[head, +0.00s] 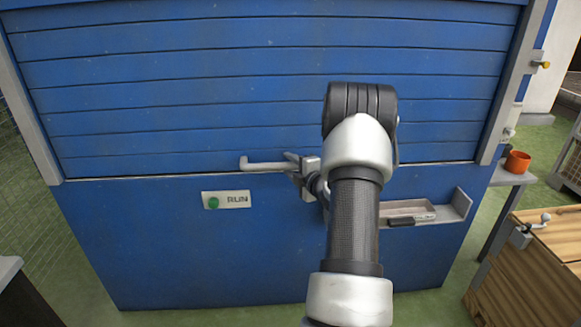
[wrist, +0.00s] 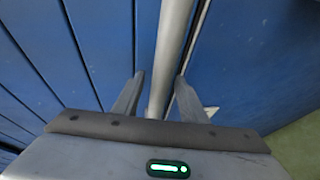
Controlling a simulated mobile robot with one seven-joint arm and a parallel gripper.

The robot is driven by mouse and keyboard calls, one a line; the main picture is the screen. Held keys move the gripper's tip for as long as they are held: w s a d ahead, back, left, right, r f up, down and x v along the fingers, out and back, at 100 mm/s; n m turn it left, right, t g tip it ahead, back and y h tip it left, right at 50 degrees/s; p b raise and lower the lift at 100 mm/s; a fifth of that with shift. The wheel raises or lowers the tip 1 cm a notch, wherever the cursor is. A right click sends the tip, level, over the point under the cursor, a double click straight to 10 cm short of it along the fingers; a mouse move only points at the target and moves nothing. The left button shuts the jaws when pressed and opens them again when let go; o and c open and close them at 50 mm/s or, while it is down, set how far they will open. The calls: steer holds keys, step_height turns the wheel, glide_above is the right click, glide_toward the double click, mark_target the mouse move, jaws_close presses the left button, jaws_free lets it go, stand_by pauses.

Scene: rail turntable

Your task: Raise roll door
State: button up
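The blue slatted roll door (head: 270,95) is down, its bottom edge meeting a flat blue panel (head: 150,240). A pale bar handle (head: 262,166) sits at the door's lower edge; its left end shows, and my arm hides the rest. My gripper (head: 300,170) is at the handle, partly hidden by my arm. In the wrist view the handle (wrist: 172,40) runs between the two fingers of my gripper (wrist: 160,76). The fingers are apart, with a gap at the left finger; the bar looks closer to the right finger. Contact cannot be told.
A small shelf tray (head: 455,208) with a dark item juts out at right. An orange pot (head: 517,163) stands on a side table, and a wooden box (head: 535,265) is at front right.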

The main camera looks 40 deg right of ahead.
steer(key=shift+c, duration=0.5)
jaws_close()
steer(key=p, duration=2.1)
glide_toward(280, 18)
steer(key=x, duration=0.4)
steer(key=shift+d+r, duration=0.1)
steer(key=shift+r, duration=0.05)
steer(key=shift+o, duration=0.5)
jaws_free()
steer(key=b+v, duration=0.1)
steer(key=v, duration=1.6)
steer(key=shift+s, duration=0.25)
